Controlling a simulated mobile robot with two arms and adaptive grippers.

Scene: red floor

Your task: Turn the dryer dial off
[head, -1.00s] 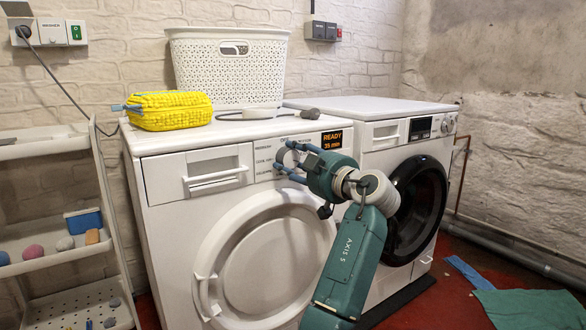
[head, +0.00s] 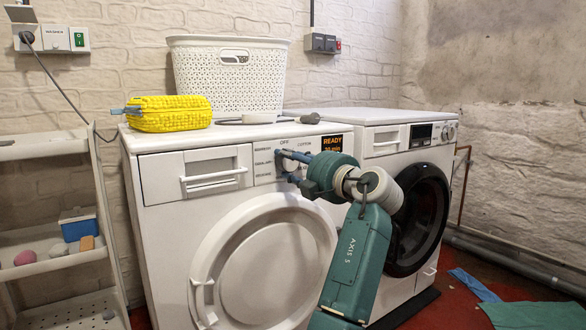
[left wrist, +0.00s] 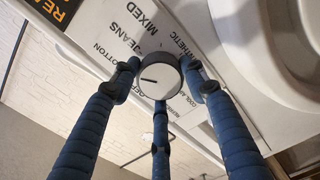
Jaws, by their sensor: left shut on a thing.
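The dryer (head: 170,240) is the white machine on the left, with a lit READY display (head: 332,144) on its panel. Its round white dial (left wrist: 160,76) shows in the left wrist view, and a dark mark on its face points left there. I cannot tell exactly which label it is at. My left gripper (head: 284,166) is at the dial in the head view, its blue fingers hiding most of it. In the left wrist view its three fingers (left wrist: 160,80) are shut around the dial's rim. My right gripper is out of view.
A white basket (head: 200,80), a yellow case (head: 172,114) and a grey handheld object (head: 300,118) are on top of the dryer. A washer (head: 372,138) with a dark door adjoins it on the right. A white shelf unit (head: 50,262) stands left.

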